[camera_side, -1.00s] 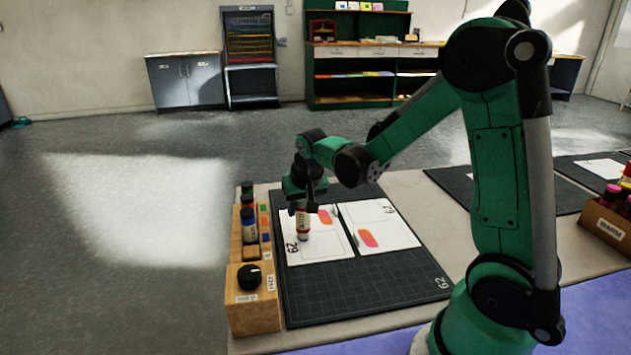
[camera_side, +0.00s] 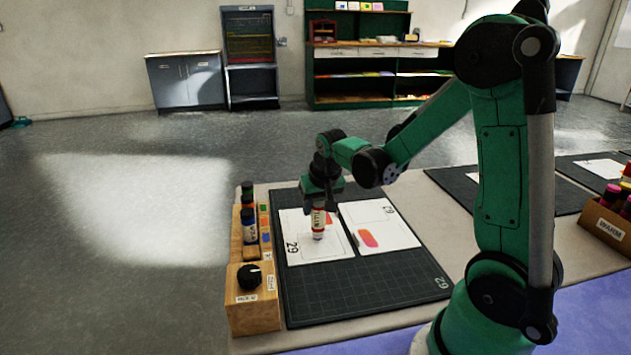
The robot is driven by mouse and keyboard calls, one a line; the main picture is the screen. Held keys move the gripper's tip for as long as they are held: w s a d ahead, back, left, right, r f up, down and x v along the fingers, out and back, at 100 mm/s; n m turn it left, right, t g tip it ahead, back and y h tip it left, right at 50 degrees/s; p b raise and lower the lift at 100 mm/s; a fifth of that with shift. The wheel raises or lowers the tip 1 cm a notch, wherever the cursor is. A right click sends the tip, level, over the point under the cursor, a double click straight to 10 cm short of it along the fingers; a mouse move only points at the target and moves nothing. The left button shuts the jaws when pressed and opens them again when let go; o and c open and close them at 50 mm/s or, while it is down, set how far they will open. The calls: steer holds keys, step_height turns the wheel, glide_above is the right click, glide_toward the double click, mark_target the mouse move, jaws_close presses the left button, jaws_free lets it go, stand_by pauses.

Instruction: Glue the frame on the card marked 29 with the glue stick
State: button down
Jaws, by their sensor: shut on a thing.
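The card marked 29 (camera_side: 298,255) is white with a drawn frame outline and lies flat on the dark gridded mat (camera_side: 350,288). My gripper (camera_side: 319,204) is above this card, shut on the glue stick (camera_side: 318,224). The glue stick is white with a red and yellow label and is held upright, its lower end at or just above the card inside the right part of the frame area. I cannot tell if it touches. The gripper and stick hide part of the card's far right side. A second white card (camera_side: 395,233) lies to the right with an orange-pink shape.
A wooden holder (camera_side: 253,310) with dark-capped bottles (camera_side: 250,228) and a black knob (camera_side: 249,278) stands along the mat's left edge. A box of bottles (camera_side: 603,225) stands at the far right. The front of the mat is clear.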

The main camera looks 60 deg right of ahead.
steer(key=shift+s+d, duration=1.2)
steer(key=shift+s+a, duration=0.4)
steer(key=shift+s+a+f, duration=0.1)
steer(key=shift+s+a, duration=0.25)
steer(key=shift+a, duration=0.2)
steer(key=shift+w+a, duration=2.3)
steer(key=shift+w, duration=0.05)
steer(key=shift+s+a, duration=0.7)
steer(key=shift+s, duration=0.25)
steer(key=shift+s+d, duration=2.25)
steer(key=shift+d, duration=0.15)
